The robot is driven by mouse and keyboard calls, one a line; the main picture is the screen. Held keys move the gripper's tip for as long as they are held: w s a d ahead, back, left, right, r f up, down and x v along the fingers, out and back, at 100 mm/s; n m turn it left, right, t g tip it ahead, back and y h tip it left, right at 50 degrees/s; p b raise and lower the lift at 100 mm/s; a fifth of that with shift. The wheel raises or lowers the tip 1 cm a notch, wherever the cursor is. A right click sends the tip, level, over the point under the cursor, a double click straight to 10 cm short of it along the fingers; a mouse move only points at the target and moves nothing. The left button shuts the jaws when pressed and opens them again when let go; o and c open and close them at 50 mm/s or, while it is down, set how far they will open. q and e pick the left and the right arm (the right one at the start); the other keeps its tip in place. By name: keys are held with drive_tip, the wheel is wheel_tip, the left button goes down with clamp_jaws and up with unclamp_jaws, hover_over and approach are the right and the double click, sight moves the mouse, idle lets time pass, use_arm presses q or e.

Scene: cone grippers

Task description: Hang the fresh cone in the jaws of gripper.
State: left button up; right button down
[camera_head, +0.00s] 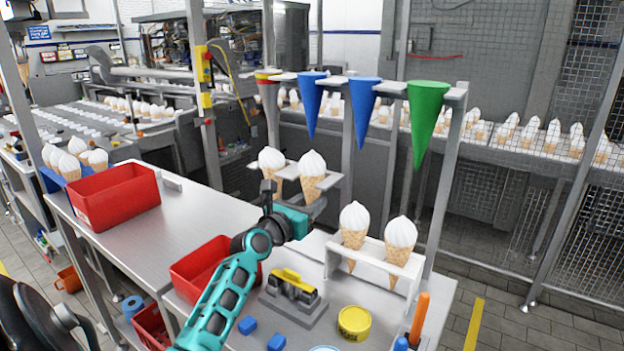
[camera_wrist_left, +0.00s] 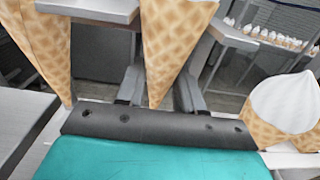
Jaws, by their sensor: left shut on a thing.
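My left gripper (camera_head: 284,202) is shut low on a waffle cone with white swirled ice cream (camera_head: 312,172). The wrist view shows the cone's lower part (camera_wrist_left: 172,45) between my fingers (camera_wrist_left: 158,86), upright. Grey jaw plates (camera_head: 286,170) flank this cone on both sides; I cannot tell whether they touch it. Another white-topped cone (camera_head: 272,159) hangs just left of it, and it shows at the left in the wrist view (camera_wrist_left: 40,45). Two more cones (camera_head: 353,224) (camera_head: 400,237) stand in a white holder (camera_head: 376,253) to the right. My right gripper is not in view.
Blue cones (camera_head: 362,105) and a green cone (camera_head: 427,112) hang in an upper row above. Red bins (camera_head: 115,194) (camera_head: 196,270), a grey-yellow device (camera_head: 294,286), a yellow tin (camera_head: 354,322) and an orange handle (camera_head: 419,315) occupy the bench. The bench between the bins is clear.

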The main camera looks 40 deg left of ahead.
use_arm(q)
drive_tip(key=shift+r, duration=0.1)
idle(0.3)
drive_tip(key=s, duration=0.8)
drive_tip(key=shift+s+d, duration=0.25)
drive_tip(key=shift+d, duration=0.2)
idle(0.6)
idle(0.5)
drive_tip(key=s+d+m+h, duration=0.2)
drive_tip(key=d+h, duration=0.1)
drive_tip(key=d, duration=0.5)
drive_tip(key=s+d+m+g+h, duration=0.1)
drive_tip(key=d+h, duration=0.3)
drive_tip(key=d, duration=0.4)
drive_tip(key=s+d+m+g+h, duration=0.1)
drive_tip(key=s+d+m+h, duration=0.2)
drive_tip(key=d, duration=0.6)
drive_tip(key=shift+s+r+m+h, duration=0.15)
drive_tip(key=shift+m+h, duration=0.15)
drive_tip(key=shift+m, duration=0.2)
